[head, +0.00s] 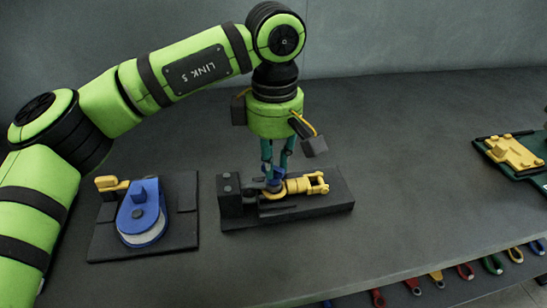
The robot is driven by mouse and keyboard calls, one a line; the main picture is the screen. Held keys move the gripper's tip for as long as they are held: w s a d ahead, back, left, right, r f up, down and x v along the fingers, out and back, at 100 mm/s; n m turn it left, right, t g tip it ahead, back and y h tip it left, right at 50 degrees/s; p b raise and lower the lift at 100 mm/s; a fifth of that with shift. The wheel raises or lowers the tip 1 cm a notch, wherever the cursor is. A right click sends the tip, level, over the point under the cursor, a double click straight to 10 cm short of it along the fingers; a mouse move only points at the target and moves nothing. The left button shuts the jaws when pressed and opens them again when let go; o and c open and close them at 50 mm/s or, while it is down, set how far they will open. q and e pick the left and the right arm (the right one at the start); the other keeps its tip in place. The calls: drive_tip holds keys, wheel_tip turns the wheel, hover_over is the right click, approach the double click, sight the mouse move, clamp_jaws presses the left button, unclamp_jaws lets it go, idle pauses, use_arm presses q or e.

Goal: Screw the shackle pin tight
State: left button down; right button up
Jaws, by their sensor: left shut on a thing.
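My left gripper (274,178) comes down from above, its teal fingers shut on a small part at the left end of a yellow metal fitting. That part looks like the shackle pin (274,187), but the fingers hide most of it. The yellow fitting (303,185) lies in a black block fixture (335,205) in the middle of the bench, its forked end pointing right. Whether the pin's threads are seated cannot be seen. My right gripper is not in view.
A blue pulley block (140,213) with a yellow end sits on a black plate (103,243) at left. A dark green tray (535,172) with a yellow plate (515,152) is at far right. Coloured tools (465,271) hang below the front edge. The bench between is clear.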

use_arm(q)
drive_tip(key=m, duration=0.7)
drive_tip(key=shift+d+r, duration=0.1)
drive_tip(key=shift+r, duration=0.25)
drive_tip(key=m, duration=0.6)
drive_tip(key=shift+s+m+p, duration=0.1)
drive_tip(key=shift+m+p, duration=0.2)
drive_tip(key=m, duration=0.5)
drive_tip(key=shift+m, duration=0.3)
drive_tip(key=m, duration=0.5)
drive_tip(key=shift+s, duration=0.1)
drive_tip(key=shift+m, duration=0.4)
drive_tip(key=c, duration=1.2)
unclamp_jaws()
drive_tip(key=shift+s+f, duration=0.1)
drive_tip(key=shift+s, duration=0.05)
